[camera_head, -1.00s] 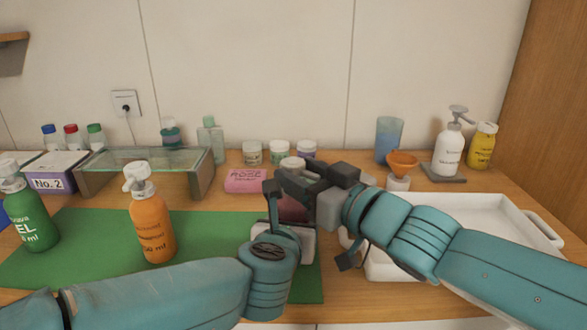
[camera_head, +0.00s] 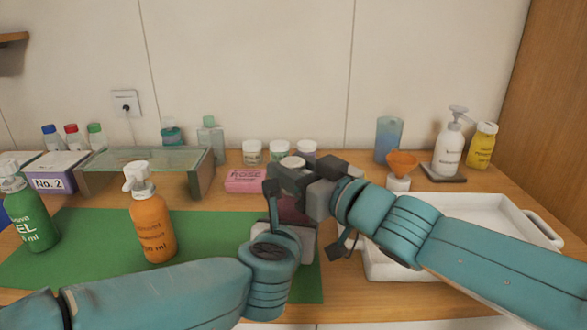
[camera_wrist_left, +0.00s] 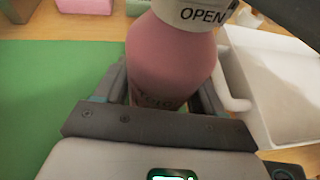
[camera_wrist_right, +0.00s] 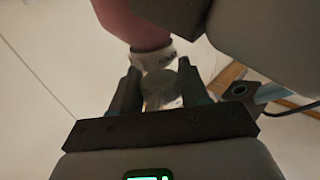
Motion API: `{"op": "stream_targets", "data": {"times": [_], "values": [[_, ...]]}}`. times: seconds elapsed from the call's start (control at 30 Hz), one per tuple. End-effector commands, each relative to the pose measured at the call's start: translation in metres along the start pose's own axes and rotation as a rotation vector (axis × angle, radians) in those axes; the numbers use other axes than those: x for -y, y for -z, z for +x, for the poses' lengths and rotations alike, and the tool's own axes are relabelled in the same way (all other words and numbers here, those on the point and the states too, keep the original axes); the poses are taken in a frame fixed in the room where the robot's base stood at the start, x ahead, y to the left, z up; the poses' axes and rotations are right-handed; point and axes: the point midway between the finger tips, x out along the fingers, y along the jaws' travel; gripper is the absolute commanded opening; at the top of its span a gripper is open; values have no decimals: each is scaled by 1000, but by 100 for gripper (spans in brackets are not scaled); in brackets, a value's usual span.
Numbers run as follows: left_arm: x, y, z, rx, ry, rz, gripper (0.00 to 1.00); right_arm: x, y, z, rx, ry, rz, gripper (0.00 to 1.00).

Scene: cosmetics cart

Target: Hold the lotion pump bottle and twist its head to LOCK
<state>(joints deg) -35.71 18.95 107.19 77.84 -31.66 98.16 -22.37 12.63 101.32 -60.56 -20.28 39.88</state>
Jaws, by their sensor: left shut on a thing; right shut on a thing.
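The pink lotion pump bottle (camera_wrist_left: 170,60) stands between the fingers of my left gripper (camera_wrist_left: 163,88), which is shut on its body. Its white collar (camera_wrist_left: 195,12) shows the word OPEN in the left wrist view. In the head view the bottle (camera_head: 292,208) is mostly hidden behind my grippers. My right gripper (camera_wrist_right: 158,82) is above the left one and shut on the pale pump head (camera_wrist_right: 168,88), just past the collar in the right wrist view. The head's nozzle direction is hard to make out.
An orange pump bottle (camera_head: 153,228) stands on the green mat (camera_head: 90,235), a green one (camera_head: 35,220) at far left. A white tray (camera_head: 475,212) lies under my right arm. A pink box (camera_head: 246,181) and several jars sit behind. The mat's middle is clear.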

Motion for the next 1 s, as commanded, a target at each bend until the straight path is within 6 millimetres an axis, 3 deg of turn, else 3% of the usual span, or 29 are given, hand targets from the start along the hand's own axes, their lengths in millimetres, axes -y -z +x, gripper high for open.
{"op": "stream_targets", "data": {"times": [1.0], "values": [[1,2,0,-4,1,2,28,-2,2,0,-1,588,5,14]]}}
